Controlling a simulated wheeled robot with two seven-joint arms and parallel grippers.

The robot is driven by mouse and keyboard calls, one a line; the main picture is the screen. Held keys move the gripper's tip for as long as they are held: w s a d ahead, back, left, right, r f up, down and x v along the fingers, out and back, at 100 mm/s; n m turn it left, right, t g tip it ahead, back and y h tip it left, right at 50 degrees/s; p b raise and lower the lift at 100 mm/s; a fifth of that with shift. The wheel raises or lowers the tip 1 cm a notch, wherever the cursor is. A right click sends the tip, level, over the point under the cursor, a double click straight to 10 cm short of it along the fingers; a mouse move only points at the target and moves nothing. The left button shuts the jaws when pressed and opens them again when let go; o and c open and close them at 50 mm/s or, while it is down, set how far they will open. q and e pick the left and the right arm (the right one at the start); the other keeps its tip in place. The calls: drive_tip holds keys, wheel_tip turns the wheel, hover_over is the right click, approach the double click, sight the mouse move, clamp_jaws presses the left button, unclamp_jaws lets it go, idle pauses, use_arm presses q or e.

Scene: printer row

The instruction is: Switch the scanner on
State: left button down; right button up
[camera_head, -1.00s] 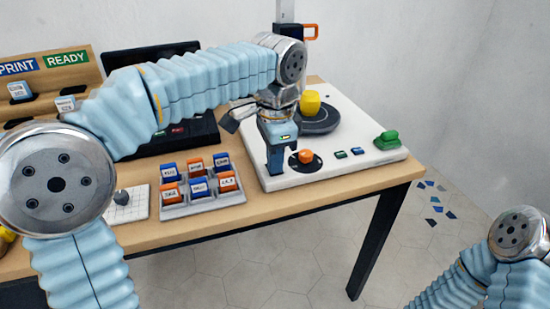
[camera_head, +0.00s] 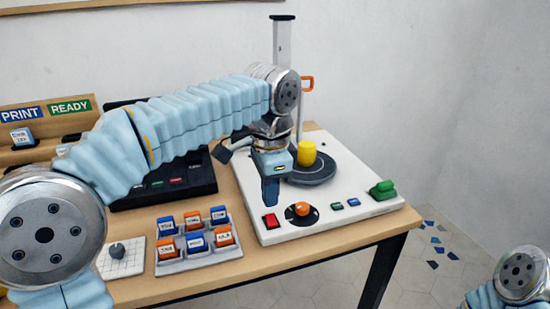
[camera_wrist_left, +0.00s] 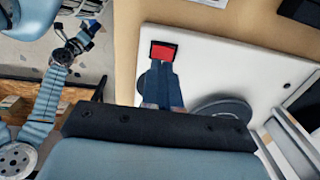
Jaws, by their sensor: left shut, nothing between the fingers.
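The scanner is a white flat base (camera_head: 336,207) on the table's right end, with an upright column (camera_head: 283,42) behind. A red switch (camera_head: 270,221) in a dark frame is at its front left corner; I cannot tell whether it is on. My left gripper (camera_head: 270,199) is shut and empty, pointing down just above and behind the switch, with a small gap in the head view. In the left wrist view the shut fingertips (camera_wrist_left: 163,66) lie right beside the red switch (camera_wrist_left: 162,52). My right gripper is out of view; only part of that arm shows.
An orange knob (camera_head: 302,208), small green and blue buttons (camera_head: 344,204) and a green block (camera_head: 383,190) line the scanner's front. A yellow piece (camera_head: 306,153) stands on the dark turntable (camera_head: 325,168). A grey tray (camera_head: 195,258) of labelled blocks is left of the scanner.

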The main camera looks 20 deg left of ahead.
use_arm(q)
wheel_tip(320, 180, up, 9)
drive_tip(key=s, duration=0.1)
drive_tip(key=shift+s+d, duration=0.15)
drive_tip(key=shift+d, duration=0.3)
